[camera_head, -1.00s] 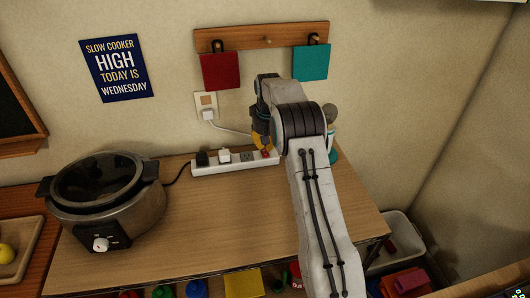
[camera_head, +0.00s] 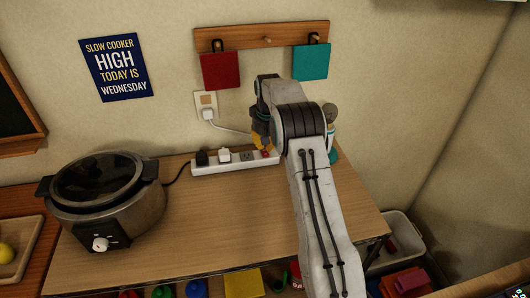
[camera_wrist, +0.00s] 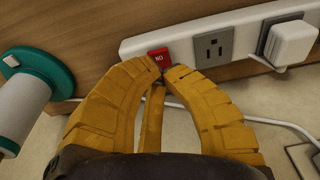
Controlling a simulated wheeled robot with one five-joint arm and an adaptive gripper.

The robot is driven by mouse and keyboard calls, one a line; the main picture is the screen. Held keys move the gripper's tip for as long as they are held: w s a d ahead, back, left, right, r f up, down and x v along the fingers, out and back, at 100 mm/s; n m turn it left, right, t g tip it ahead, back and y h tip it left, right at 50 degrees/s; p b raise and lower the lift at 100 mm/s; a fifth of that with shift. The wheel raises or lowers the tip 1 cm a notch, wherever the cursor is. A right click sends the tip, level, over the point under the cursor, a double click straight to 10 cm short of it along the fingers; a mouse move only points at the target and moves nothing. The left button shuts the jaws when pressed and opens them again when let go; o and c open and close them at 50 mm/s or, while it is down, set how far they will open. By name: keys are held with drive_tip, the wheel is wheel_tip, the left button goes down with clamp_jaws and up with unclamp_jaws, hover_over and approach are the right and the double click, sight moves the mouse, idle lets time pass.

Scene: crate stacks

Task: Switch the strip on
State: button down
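The white power strip (camera_head: 235,162) lies at the back of the wooden counter against the wall. Its red switch (camera_wrist: 160,57) is at the end nearest my gripper, with lettering upside down in the wrist view; I cannot tell whether it is lit or which way it is pressed. My gripper (camera_wrist: 160,76) has yellow fingers with tips drawn together, empty, right at the switch's edge. I cannot tell whether they touch it. In the head view my gripper (camera_head: 263,147) points down over the strip's right end.
A white plug (camera_wrist: 290,42) and a black plug (camera_head: 202,158) sit in the strip, beside a free socket (camera_wrist: 213,46). A slow cooker (camera_head: 107,200) stands left. A teal-and-white bottle (camera_wrist: 28,92) is close beside my gripper. The front counter is clear.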

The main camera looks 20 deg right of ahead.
sight(265, 154)
drive_tip(key=shift+f+b, duration=0.95)
drive_tip(key=shift+f, duration=0.55)
idle(0.8)
drive_tip(key=shift+r, duration=0.15)
drive_tip(key=shift+r+p, duration=3.05)
drive_tip(key=shift+r, duration=0.35)
